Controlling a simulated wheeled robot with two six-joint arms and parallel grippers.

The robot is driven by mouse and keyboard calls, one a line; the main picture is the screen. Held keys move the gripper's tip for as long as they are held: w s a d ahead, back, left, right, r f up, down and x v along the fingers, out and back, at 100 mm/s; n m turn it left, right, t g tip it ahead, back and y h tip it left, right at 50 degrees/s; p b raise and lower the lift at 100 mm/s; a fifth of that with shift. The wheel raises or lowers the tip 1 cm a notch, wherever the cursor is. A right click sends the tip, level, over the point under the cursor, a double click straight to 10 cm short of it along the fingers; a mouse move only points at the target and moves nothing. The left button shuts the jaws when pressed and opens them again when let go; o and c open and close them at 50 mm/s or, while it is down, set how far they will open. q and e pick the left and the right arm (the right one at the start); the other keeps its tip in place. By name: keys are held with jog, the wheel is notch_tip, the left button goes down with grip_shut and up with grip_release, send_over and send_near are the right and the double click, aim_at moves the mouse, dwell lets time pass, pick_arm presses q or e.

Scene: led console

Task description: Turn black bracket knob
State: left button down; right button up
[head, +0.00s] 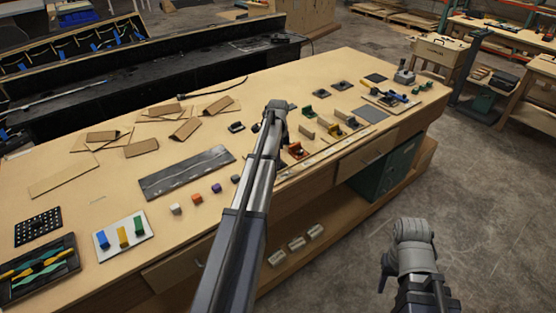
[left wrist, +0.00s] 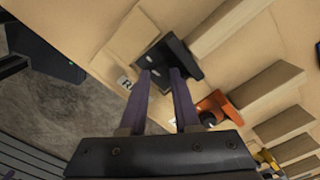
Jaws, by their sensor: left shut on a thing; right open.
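The black bracket (left wrist: 182,55) shows in the left wrist view, standing on the wooden bench beside a pale wooden block. My left gripper (left wrist: 164,73) is shut on the bracket's dark knob, between the two fingertips; the fingers hide most of the knob, and its angle cannot be read. In the head view my left arm and gripper (head: 277,108) cover the place of the black bracket. An orange bracket (left wrist: 218,106) is close to the right of the fingers. My right gripper (head: 386,270) is open and empty, off the front of the bench over the floor.
More brackets, orange (head: 297,151) and yellow (head: 335,131), stand in a row with wooden blocks (head: 307,137) along the bench's front edge. Small coloured cubes (head: 195,198) and a dark metal plate (head: 186,172) lie left of my arm. A small label (left wrist: 125,83) lies near the black bracket.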

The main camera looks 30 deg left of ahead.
pick_arm(q)
jog(key=shift+w+a+m, duration=0.1)
jog(key=shift+m, duration=0.6)
dwell(0.3)
jog(key=c, duration=0.9)
grip_release()
jog(key=shift+r, duration=0.15)
notch_tip(320, 180, up, 8)
jog(key=p, duration=0.7)
jog(key=shift+f+p, duration=0.2)
jog(key=shift+p, duration=0.2)
